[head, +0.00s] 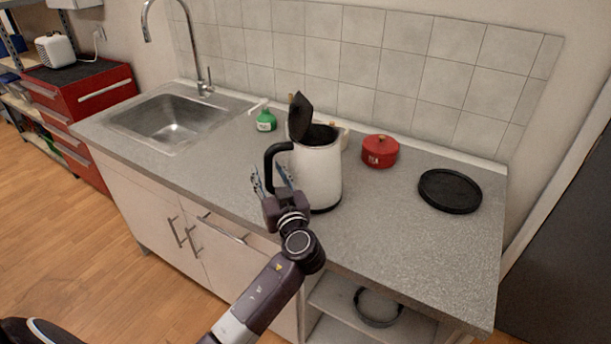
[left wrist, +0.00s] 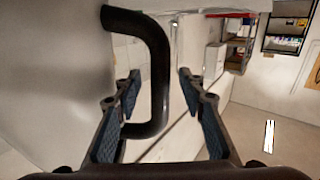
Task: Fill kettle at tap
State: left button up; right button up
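The white kettle (head: 318,174) stands upright on the counter, its black lid (head: 300,115) tipped open and its black handle (head: 274,160) facing left. My left gripper (head: 270,178) is open at the handle. In the left wrist view the handle (left wrist: 158,75) shows between the two spread fingers, nearer the left one; neither finger is closed on it. The tap (head: 196,60), a tall curved chrome spout, rises behind the steel sink (head: 172,122) at the left of the counter. My right gripper is not in view.
A black round plate (head: 450,190) lies farther right. The grey counter (head: 385,230) is clear in front; a tiled wall (head: 400,75) bounds its back.

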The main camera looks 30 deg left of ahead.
pick_arm(q)
jog(key=shift+d, duration=0.1)
jog(key=shift+c, duration=1)
jog(key=c, duration=0.5)
grip_shut()
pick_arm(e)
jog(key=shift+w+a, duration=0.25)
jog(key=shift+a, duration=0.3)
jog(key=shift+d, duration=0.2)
pick_arm(q)
jog(key=shift+r, duration=0.25)
jog(key=shift+w, duration=0.1)
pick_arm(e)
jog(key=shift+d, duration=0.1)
